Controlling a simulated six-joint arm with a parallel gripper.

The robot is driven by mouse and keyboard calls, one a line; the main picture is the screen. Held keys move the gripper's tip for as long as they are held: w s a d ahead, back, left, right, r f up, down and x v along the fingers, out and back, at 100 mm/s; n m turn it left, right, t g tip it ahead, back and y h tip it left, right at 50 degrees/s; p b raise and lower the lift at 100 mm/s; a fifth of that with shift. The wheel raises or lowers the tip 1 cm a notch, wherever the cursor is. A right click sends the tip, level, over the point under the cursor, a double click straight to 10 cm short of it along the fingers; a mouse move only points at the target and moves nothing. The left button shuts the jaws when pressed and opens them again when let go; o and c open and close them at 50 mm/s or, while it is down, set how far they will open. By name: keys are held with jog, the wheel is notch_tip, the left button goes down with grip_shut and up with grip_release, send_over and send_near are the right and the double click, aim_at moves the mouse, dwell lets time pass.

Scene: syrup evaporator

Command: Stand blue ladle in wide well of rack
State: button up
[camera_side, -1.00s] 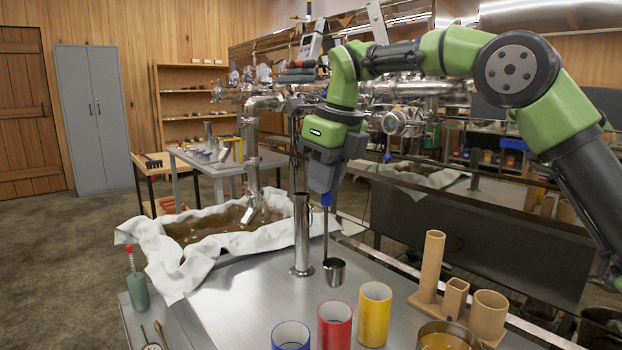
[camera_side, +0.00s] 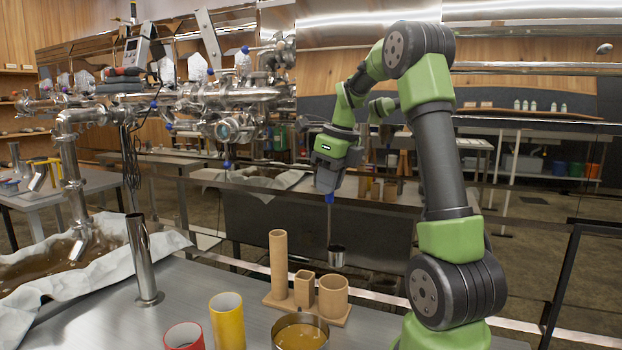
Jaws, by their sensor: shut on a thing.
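My gripper (camera_side: 329,192) points down and is shut on the blue handle of the ladle (camera_side: 337,257). The ladle hangs upright, with a thin dark shaft and a small metal cup at the bottom. The tan rack (camera_side: 282,306) stands on the metal table. It has a tall narrow tube at left, a short square well in the middle and a wide round well (camera_side: 334,297) at right. In the picture the ladle's cup is just above the wide well's rim, apart from it. I cannot tell how well they line up in depth.
A tall steel cylinder (camera_side: 142,262) stands left of the rack. A red cup (camera_side: 184,338), a yellow cup (camera_side: 228,322) and a metal pot of amber liquid (camera_side: 301,334) stand in front. A cloth-lined pan (camera_side: 45,270) is at left. The table between cylinder and rack is clear.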

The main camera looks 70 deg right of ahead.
aim_at(329, 229)
jog(key=shift+s+f+x, duration=0.1)
jog(key=shift+s+x, duration=0.3)
jog(key=shift+x, duration=1.3)
jog(key=shift+s+f+x, duration=0.1)
jog(key=shift+s+x, duration=0.25)
jog(key=shift+x, duration=1.35)
jog(key=shift+s+f+x, duration=0.1)
jog(key=shift+s+x, duration=0.3)
jog(key=shift+x, duration=1.3)
jog(key=shift+a, duration=0.2)
jog(key=o, duration=0.8)
jog(key=shift+o, duration=0.2)
jog(key=o, duration=1)
jog(key=shift+v, duration=3.75)
